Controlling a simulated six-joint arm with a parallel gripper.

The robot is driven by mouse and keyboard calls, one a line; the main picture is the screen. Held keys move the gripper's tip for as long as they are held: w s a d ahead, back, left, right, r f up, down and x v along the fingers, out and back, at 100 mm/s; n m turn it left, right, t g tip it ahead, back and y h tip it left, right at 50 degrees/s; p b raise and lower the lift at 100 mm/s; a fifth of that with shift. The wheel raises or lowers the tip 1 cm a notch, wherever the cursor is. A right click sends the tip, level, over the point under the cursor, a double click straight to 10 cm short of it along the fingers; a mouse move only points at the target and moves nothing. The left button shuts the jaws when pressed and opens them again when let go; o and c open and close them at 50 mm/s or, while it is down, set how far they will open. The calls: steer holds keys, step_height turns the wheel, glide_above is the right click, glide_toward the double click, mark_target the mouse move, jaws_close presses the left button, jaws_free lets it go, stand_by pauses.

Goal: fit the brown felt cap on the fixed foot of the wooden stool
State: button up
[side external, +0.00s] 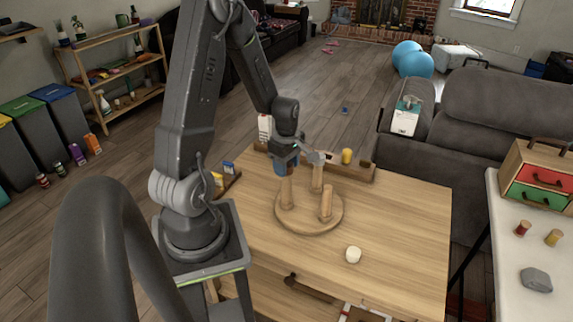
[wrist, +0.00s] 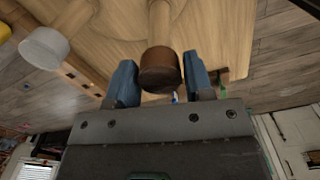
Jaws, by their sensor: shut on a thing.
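The wooden stool lies upside down on the table, its round seat (side external: 308,224) flat and its legs pointing up. My gripper (side external: 284,171) is over the left leg (side external: 286,194). In the wrist view the brown felt cap (wrist: 160,70) sits between my blue fingers (wrist: 159,80), which are shut on its sides. The cap is in line with the leg (wrist: 159,22) and appears to meet its end; how far it is seated cannot be told. Another leg (side external: 317,178) has a pale grey cap (wrist: 44,47). The front right leg (side external: 325,204) looks bare.
A white round piece (side external: 353,254) lies on the table in front of the stool. A wooden rail (side external: 358,173) with a yellow piece (side external: 347,156) runs along the back edge. The table (side external: 405,225) is clear at right. A grey sofa (side external: 485,115) stands behind.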

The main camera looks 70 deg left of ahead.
steer(key=shift+f, duration=1.35)
stand_by(0.6)
steer(key=o, duration=0.9)
step_height(320, 180, up, 13)
steer(key=d+r+m+t+y, duration=0.1)
steer(key=d+r+m+t, duration=0.1)
steer(key=d+r+m, duration=0.75)
steer(key=s+d+r+m+t, duration=0.1)
steer(key=s+d+m, duration=0.1)
steer(key=d+m, duration=0.2)
steer(key=s+d+r+m+t, duration=0.1)
steer(key=s+d+m, duration=0.1)
steer(key=d+m, duration=0.3)
steer(key=s+d+r+m+t+h, duration=0.1)
steer(key=s+d+m, duration=0.1)
steer(key=d+m, duration=0.3)
steer(key=shift+d+r+m+t, duration=0.2)
steer(key=shift+m+t, duration=0.1)
steer(key=shift+m, duration=0.15)
